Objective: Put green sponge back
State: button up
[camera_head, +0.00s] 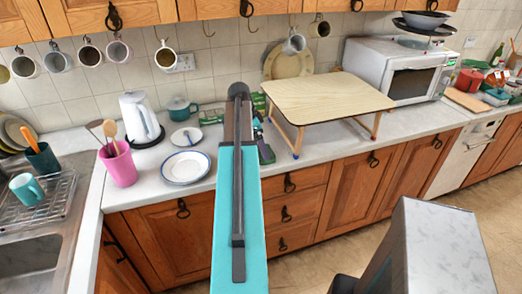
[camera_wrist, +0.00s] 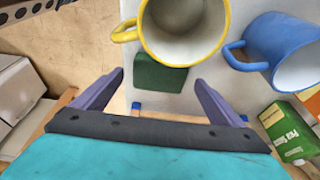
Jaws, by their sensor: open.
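The green sponge (camera_wrist: 160,74) shows in the wrist view as a dark green block. It lies on a white surface (camera_wrist: 190,101), close by a yellow-rimmed mug (camera_wrist: 186,25) that overlaps its upper edge in the picture. My gripper (camera_wrist: 161,81) is open, with its two purple fingers spread to the left and right of the sponge in the picture. Nothing is held between them. I cannot tell whether the fingers are level with the sponge. In the head view the sponge cannot be made out, and my teal arm covers part of the counter.
A blue mug (camera_wrist: 283,45) and a green carton (camera_wrist: 285,128) are to the right in the wrist view. In the head view, a small folding-leg wooden table (camera_head: 328,96) stands on the counter beside a microwave (camera_head: 395,70). A plate (camera_head: 186,167) lies left of my arm.

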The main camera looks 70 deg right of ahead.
jog(key=b+v, duration=0.2)
jog(key=v, duration=0.7)
jog(key=shift+r, duration=0.15)
dwell(0.7)
